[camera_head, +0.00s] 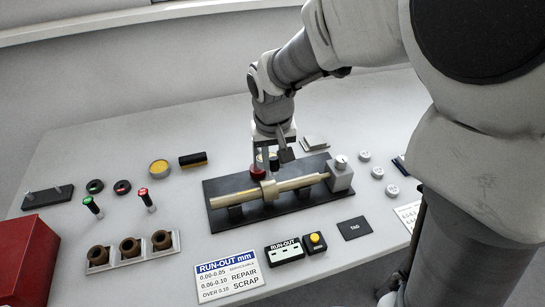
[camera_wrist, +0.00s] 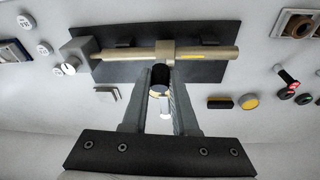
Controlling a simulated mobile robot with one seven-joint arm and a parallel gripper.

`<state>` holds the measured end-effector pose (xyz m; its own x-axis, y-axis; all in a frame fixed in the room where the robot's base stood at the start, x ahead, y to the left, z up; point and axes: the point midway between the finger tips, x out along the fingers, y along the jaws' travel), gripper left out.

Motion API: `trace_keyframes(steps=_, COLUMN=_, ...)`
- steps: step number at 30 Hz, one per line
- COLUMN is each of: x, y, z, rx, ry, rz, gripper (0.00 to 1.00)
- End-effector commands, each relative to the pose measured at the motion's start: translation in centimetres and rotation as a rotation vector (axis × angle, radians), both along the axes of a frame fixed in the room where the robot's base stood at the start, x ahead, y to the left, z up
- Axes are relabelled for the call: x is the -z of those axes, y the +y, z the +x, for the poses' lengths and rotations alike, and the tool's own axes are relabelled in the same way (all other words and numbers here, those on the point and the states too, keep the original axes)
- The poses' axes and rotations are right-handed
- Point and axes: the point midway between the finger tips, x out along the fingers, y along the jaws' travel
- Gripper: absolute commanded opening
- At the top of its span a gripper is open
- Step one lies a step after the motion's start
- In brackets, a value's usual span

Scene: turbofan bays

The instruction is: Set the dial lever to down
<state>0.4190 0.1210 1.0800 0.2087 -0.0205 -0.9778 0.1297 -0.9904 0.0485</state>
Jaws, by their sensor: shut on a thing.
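The dial fixture is a dark base plate (camera_head: 220,190) carrying a brass shaft (camera_head: 300,183). A brass collar (camera_head: 269,190) sits around the shaft near its middle, and a red round part (camera_head: 258,172) stands just behind it. My gripper (camera_head: 268,158) reaches down from behind at this spot. In the wrist view my gripper (camera_wrist: 161,78) is shut on a dark cylindrical part (camera_wrist: 161,73) beside the collar (camera_wrist: 168,51). This part seems to belong to the dial lever. The fingers hide much of it, and I cannot tell how the lever is set.
A grey block (camera_head: 340,175) with a knob stands at the shaft's right end. A RUN-OUT box (camera_head: 285,252), a yellow button (camera_head: 316,241) and a black tag (camera_head: 355,228) lie in front. Brown rings in a tray (camera_head: 103,266) and a red box (camera_head: 22,262) are at left.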

Motion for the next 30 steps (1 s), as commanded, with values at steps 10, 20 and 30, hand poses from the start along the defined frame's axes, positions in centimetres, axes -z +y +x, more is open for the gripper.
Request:
trace_keyframes(steps=10, x=3.7, y=-0.2, z=-0.6, rx=-0.001, ry=-0.177, rz=0.051, gripper=0.0)
trace_keyframes(steps=20, x=5.4, y=-0.3, z=-1.1, rx=-0.001, ry=-0.188, rz=0.053, gripper=0.0)
trace_keyframes(steps=30, x=6.0, y=-0.4, z=-1.3, rx=-0.001, ry=-0.181, rz=0.05, gripper=0.0)
